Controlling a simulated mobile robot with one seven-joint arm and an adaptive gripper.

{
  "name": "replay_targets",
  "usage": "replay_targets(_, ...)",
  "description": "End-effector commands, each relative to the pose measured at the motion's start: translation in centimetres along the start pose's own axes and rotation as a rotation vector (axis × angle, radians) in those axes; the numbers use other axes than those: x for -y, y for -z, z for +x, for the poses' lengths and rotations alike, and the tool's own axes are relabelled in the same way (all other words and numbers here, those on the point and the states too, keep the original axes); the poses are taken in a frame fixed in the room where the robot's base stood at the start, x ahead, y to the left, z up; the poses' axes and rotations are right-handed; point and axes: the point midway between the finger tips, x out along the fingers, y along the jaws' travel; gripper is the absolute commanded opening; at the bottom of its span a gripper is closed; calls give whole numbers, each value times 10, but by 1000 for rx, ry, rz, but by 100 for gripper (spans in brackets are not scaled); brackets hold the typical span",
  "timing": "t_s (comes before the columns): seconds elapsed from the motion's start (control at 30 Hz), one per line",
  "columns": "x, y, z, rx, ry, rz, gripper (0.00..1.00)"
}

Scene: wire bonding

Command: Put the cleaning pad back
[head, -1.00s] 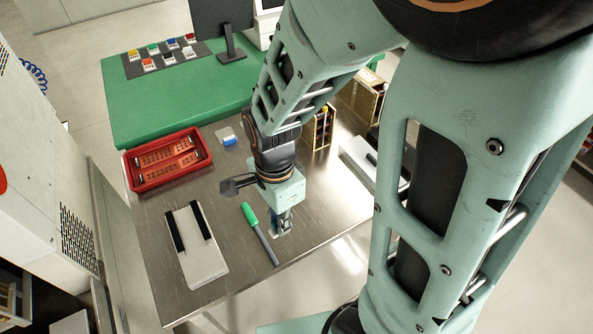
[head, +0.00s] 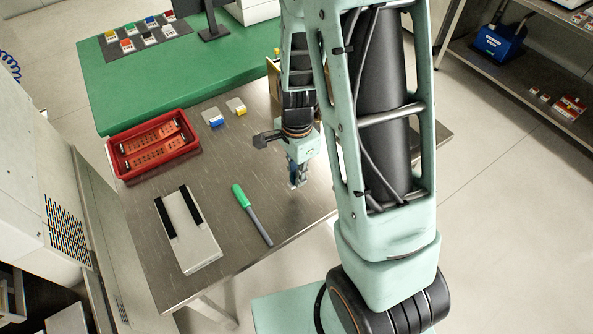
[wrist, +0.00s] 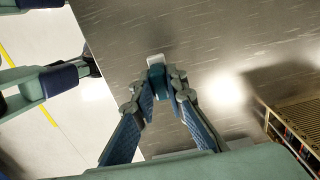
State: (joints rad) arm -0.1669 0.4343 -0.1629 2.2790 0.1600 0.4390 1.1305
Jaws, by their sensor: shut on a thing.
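My gripper (head: 297,182) points down over the steel table, to the right of the green-capped grey stick. A white piece with a blue block (head: 214,119) and one with a yellow block (head: 240,110) lie on the table behind and left of my gripper.
A red tray (head: 113,158) with orange strips stands at the back left. A grey case (head: 198,247) with black strips and the green-capped stick (head: 254,218) lie nearer the front. A green mat (head: 150,80) is behind. Bare steel surrounds the gripper.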

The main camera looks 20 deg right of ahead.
Motion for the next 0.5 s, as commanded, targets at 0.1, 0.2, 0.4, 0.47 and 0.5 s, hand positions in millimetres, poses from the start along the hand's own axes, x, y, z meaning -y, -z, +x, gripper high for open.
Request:
replay_targets(0.1,3,5,6,0,1,0,0)
replay_targets(0.2,5,8,12,1,-1,2,0)
replay_targets(0.4,5,10,37,1,-2,1,0)
replay_targets(0.47,6,10,42,1,-1,0,0)
replay_targets(0.5,6,10,43,1,0,0,0)
